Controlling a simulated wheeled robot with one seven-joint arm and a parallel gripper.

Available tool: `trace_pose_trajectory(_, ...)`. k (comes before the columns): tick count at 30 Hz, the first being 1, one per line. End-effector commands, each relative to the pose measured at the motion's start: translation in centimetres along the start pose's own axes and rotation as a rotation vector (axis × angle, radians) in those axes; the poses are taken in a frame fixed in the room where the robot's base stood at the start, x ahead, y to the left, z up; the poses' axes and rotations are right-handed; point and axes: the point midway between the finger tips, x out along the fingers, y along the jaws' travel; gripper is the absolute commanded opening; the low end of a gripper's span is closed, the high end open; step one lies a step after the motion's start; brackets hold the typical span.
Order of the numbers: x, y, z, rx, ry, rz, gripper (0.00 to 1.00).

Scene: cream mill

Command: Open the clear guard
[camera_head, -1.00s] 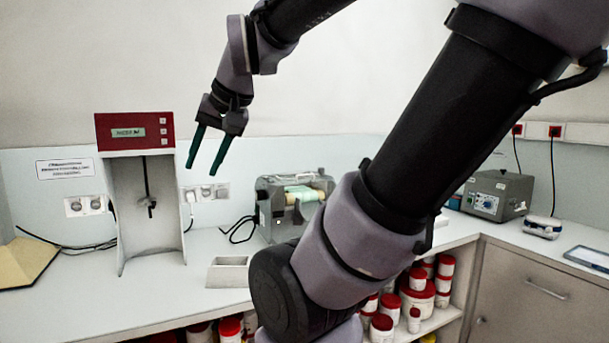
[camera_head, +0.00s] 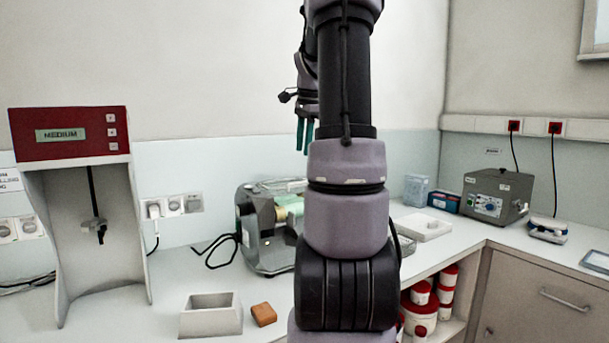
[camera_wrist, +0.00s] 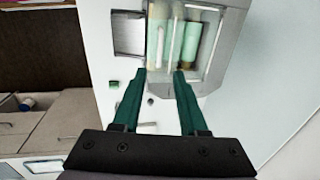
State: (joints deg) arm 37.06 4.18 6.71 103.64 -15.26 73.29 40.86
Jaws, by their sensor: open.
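The roller mill (camera_head: 262,228) is a grey machine with pale green and cream rollers, standing on the counter left of my arm in the head view. Its clear guard (camera_head: 283,187) lies over the rollers and looks down; my arm hides the mill's right part. In the wrist view the clear guard (camera_wrist: 165,45) shows as a see-through panel by the rollers. My gripper (camera_head: 304,138) is open and empty, above and behind the mill in the head picture. In the wrist view my gripper (camera_wrist: 160,73) has its green fingers pointing at the guard side; contact cannot be told.
A red-topped stand (camera_head: 70,135) reading MEDIUM is at left. A grey tray (camera_head: 211,318) and a brown block (camera_head: 264,314) lie on the counter in front of the mill. A grey control box (camera_head: 497,195) stands at right. Red-lidded jars (camera_head: 420,315) fill the shelf below.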

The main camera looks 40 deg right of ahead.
Motion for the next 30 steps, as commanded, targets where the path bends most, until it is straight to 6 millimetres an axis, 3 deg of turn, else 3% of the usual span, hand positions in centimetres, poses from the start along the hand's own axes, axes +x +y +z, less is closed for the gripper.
trace_pose_trajectory(9, 6.0, 0.1, 0.1, -0.003, -0.002, 0.004, 0.42)
trace_pose_trajectory(15, 8.8, 0.1, 0.1, -0.003, -0.002, 0.001, 0.42)
trace_pose_trajectory(28, 9.9, 0.1, 0.1, -0.003, -0.001, 0.000, 0.42)
trace_pose_trajectory(29, 9.9, 0.1, 0.1, -0.003, -0.001, 0.000, 0.35)
trace_pose_trajectory(30, 9.9, 0.1, 0.1, -0.003, -0.001, 0.000, 0.19)
